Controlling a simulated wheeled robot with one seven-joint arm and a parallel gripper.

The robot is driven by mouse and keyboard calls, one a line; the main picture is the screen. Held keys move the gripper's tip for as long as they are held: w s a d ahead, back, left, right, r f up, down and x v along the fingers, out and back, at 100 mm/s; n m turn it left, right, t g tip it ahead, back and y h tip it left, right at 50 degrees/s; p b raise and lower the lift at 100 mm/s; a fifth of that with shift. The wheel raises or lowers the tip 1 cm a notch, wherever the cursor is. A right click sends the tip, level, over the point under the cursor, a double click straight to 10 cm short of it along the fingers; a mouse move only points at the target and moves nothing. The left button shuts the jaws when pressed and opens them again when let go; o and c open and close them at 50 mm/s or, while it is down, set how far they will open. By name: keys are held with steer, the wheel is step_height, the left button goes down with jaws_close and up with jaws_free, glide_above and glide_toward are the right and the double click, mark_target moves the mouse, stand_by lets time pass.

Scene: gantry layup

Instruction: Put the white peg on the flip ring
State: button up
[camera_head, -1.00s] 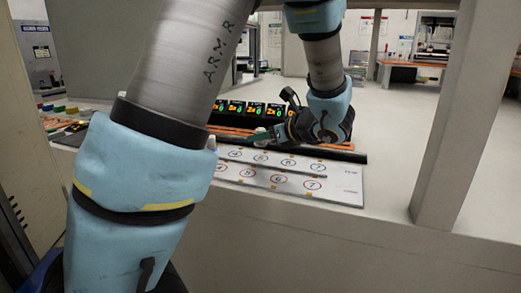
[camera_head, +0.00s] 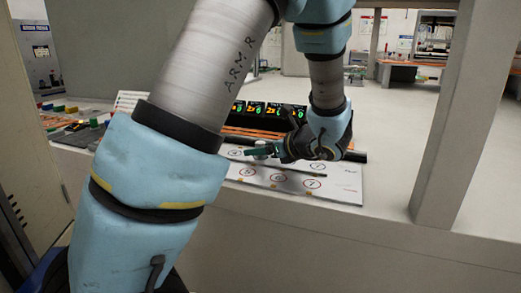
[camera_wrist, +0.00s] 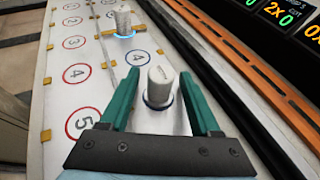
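In the wrist view a white peg (camera_wrist: 158,86) stands on the board between my gripper's green fingers, with a dark blue ring (camera_wrist: 158,105) around its foot. Gaps show between the peg and both fingers. My gripper (camera_wrist: 159,76) is open around it. A second white peg (camera_wrist: 122,20) stands farther along the board inside a glowing light blue ring (camera_wrist: 124,34). I cannot tell from the pictures which ring is the flip ring. In the head view my gripper (camera_head: 264,152) is low over the board, next to a white peg top (camera_head: 261,146).
The white board (camera_head: 340,190) carries numbered red and blue circles and small orange tabs. A dark rail and orange strip (camera_wrist: 245,62) run beside it, with lit number displays (camera_head: 272,110) behind. A grey post (camera_head: 445,130) stands at right.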

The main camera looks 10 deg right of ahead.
steer(key=shift+r, duration=0.15)
steer(key=b+v, duration=0.1)
steer(key=v, duration=1.1)
steer(key=shift+d, duration=0.1)
